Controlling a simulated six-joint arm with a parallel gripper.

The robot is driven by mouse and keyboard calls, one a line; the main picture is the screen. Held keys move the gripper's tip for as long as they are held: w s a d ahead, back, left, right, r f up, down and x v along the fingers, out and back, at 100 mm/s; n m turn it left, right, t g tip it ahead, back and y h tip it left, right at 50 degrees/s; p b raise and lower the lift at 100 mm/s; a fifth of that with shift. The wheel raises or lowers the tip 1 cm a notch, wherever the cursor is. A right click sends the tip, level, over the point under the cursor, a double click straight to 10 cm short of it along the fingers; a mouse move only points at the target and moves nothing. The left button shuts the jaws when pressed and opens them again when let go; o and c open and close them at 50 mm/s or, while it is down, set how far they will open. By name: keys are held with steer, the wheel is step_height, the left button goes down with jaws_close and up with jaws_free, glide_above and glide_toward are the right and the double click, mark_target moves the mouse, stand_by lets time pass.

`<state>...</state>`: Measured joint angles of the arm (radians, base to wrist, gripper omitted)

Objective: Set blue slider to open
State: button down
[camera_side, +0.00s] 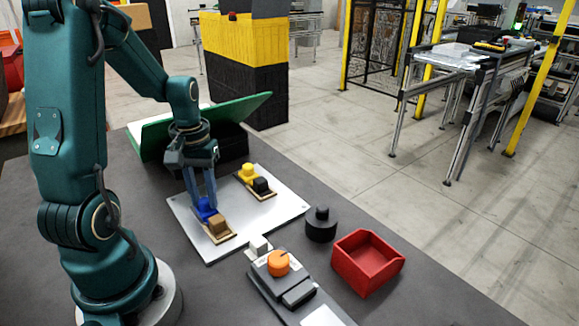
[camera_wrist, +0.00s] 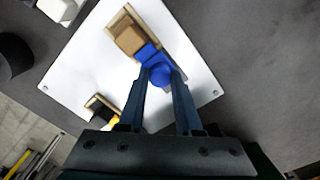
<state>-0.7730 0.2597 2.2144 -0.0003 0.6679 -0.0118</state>
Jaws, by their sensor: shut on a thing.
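The blue slider (camera_side: 207,209) sits on a wooden-edged track on the white plate (camera_side: 183,222), beside a brown block (camera_side: 218,226) on the same track. My gripper (camera_side: 208,203) reaches down from above with its fingers shut on the blue slider's knob. In the wrist view the blue slider (camera_wrist: 159,73) is between the two fingertips of my gripper (camera_wrist: 159,80). The brown block (camera_wrist: 130,40) lies just beyond it on the track. Part of the blue knob is hidden by the fingers.
A second track on the plate holds a yellow slider (camera_side: 247,173) and a black block (camera_side: 261,186). A black knobbed cylinder (camera_side: 321,225), a red bin (camera_side: 367,262) and a grey device with an orange knob (camera_side: 278,262) stand nearby. A green panel (camera_side: 235,110) rises behind.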

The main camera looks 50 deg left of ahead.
stand_by(0.5)
steer(key=shift+a, duration=1.1)
steer(key=c, duration=0.6)
jaws_free()
steer(key=shift+r, duration=0.15)
steer(key=shift+r, duration=2.45)
